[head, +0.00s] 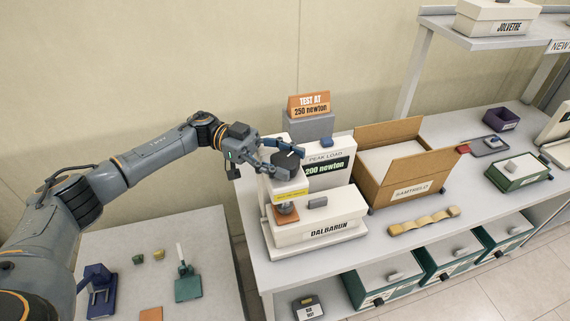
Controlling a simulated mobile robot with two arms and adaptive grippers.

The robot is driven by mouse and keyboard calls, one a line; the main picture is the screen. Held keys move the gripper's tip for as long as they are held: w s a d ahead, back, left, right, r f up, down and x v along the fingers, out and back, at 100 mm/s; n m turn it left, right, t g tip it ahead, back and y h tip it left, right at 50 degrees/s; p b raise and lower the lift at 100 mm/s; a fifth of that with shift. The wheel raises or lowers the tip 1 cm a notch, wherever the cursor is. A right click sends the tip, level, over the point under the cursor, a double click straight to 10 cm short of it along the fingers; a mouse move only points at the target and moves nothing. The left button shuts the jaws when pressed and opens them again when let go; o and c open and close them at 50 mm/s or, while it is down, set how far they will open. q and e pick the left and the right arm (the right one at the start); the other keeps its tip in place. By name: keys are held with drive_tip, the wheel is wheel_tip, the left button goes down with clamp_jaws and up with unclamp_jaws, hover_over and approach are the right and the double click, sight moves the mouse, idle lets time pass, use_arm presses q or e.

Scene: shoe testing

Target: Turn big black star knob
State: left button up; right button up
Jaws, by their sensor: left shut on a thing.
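The big black star knob (287,160) sits on top of the white testing machine (320,225) labelled DALBARON. My left gripper (282,157) reaches in from the left and is shut on the knob, with its fingers on either side of it. The fingers partly hide the knob. The machine's display (327,166) reads PEAK LOAD 200 newton. An orange sign (309,104) behind it reads TEST AT 250 newton. My right gripper is not in view.
An open cardboard box (408,188) stands right of the machine. A tan strip (424,221) lies in front of it. Green drawers (385,283) sit below the bench. A lower table (215,235) at left holds small tools. A shelf (490,40) rises at the back right.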

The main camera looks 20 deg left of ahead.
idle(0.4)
use_arm(q)
drive_tip(key=o, duration=1.2)
drive_tip(key=w+a, duration=0.2)
drive_tip(key=a, duration=0.9)
drive_tip(key=shift+w+a, duration=0.2)
drive_tip(key=shift+a, duration=0.15)
